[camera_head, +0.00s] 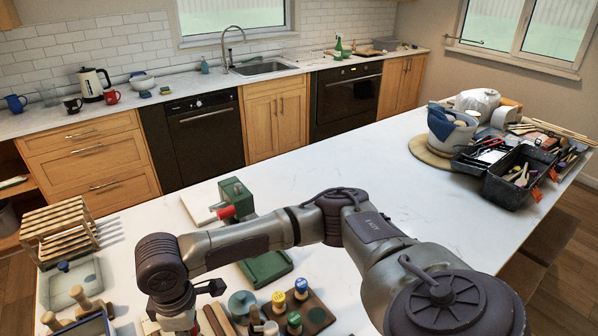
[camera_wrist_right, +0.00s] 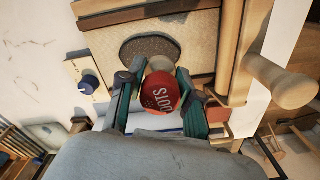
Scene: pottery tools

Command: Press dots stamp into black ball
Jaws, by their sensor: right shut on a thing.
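The dots stamp (camera_wrist_right: 161,93) has a red round top lettered "DOTS", which faces the camera in the right wrist view. My right gripper (camera_wrist_right: 160,98) is shut on it, one finger on each side. A pale part of the stamp shows just beyond the red top. Beyond it, a dark, speckled, rounded shape (camera_wrist_right: 150,47), which looks like the black ball, lies on a beige board; the stamp overlaps its near edge in the picture. I cannot tell whether they touch. In the head view my right gripper is mostly cut off at the bottom edge. My left gripper is not seen.
Yellow (camera_head: 279,300), blue (camera_head: 301,287) and green (camera_head: 294,320) stamps stand on a dark wooden holder beside my arm. A rolling pin (camera_wrist_right: 280,82) lies right of the board. A wooden rack (camera_head: 58,232) stands at left. The middle of the white counter is clear.

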